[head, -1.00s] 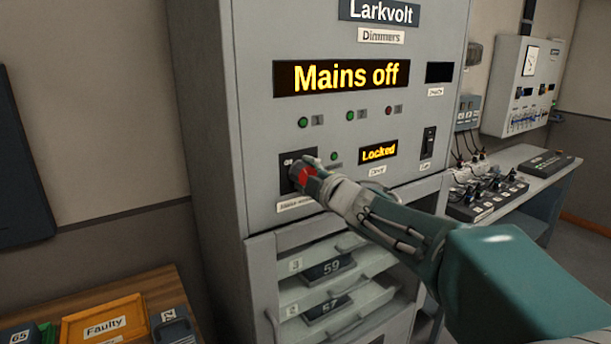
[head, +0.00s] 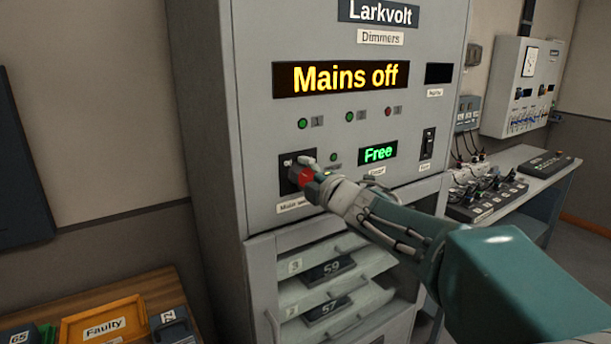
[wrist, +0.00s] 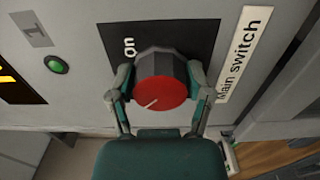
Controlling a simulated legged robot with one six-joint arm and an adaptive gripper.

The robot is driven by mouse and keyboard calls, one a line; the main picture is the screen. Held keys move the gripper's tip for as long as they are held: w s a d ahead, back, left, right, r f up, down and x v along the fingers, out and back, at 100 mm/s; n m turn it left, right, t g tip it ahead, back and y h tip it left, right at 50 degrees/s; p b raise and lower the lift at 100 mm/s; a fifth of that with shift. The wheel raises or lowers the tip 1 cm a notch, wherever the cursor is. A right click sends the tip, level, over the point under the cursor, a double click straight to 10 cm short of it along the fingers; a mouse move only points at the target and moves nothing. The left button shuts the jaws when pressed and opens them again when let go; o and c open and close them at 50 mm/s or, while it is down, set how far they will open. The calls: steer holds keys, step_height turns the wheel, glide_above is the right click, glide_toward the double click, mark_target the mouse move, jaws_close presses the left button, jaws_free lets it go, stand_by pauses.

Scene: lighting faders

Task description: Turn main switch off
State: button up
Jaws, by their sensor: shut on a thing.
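The main switch (wrist: 163,82) is a rotary knob with a red face and a pale pointer line, on a black plate (wrist: 190,42). In the wrist view the "On" mark sits to the knob's left and a "Main switch" label (wrist: 243,55) to its right. My gripper (wrist: 163,92) is shut on the knob, one finger on each side. In the head view my gripper (head: 313,177) covers part of the knob (head: 302,177). The large display (head: 341,77) reads "Mains off". A smaller display (head: 378,152) reads "Free" in green.
Dimmer drawers (head: 328,268) marked 59 and 57 sit below the panel. A rocker switch (head: 428,143) is to the right of the small display. An orange "Faulty" tray (head: 104,320) is on the wooden table at lower left. A bench (head: 505,180) with controls stands at right.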

steer(key=shift+a+f, duration=0.1)
steer(key=shift+f, duration=0.2)
steer(key=o, duration=0.9)
steer(key=shift+o, duration=1.2)
steer(key=shift+a+r, duration=0.1)
steer(key=shift+s+r, duration=0.1)
steer(key=v, duration=1.1)
steer(key=shift+s+d, duration=0.25)
steer(key=shift+d, duration=0.05)
